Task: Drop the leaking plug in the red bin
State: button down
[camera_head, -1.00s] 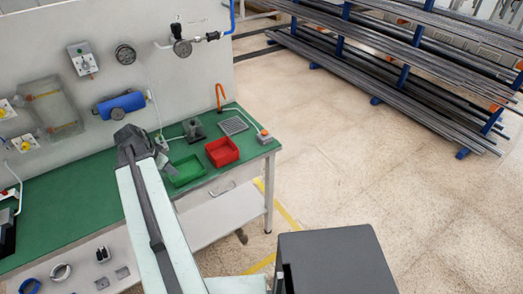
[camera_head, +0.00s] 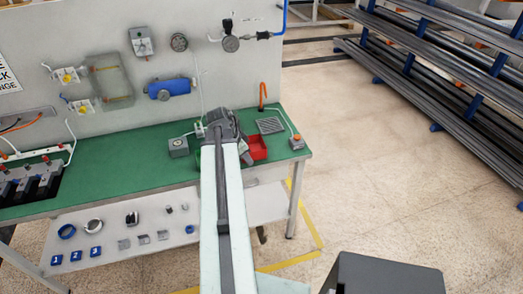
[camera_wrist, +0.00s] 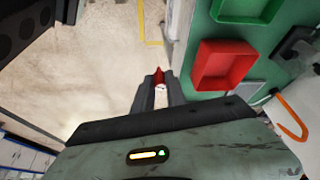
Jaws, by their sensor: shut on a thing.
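The red bin (camera_head: 259,147) stands on the green bench top, partly hidden behind my arm's end in the head view. In the wrist view the red bin (camera_wrist: 225,66) is open and looks empty, to the right of my fingertips. My gripper (camera_wrist: 160,78) is shut on a small piece with red and whitish parts, the plug (camera_wrist: 159,86); the fingers hide most of it. In the wrist view the fingertips show against the floor, just left of the bench edge. In the head view my gripper (camera_head: 246,157) is beside the red bin; the plug cannot be made out there.
A green bin (camera_wrist: 240,10) adjoins the red one. A grey grate (camera_head: 270,125), an orange hook (camera_head: 262,95) and a button box (camera_head: 297,143) stand near. A lower shelf (camera_head: 105,225) holds small parts. A bar rack (camera_head: 440,70) is at right; floor between is clear.

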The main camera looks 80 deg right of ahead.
aim_at(254, 155)
jog(key=z, duration=0.8)
jog(key=i, duration=1)
jog(key=z, duration=0.05)
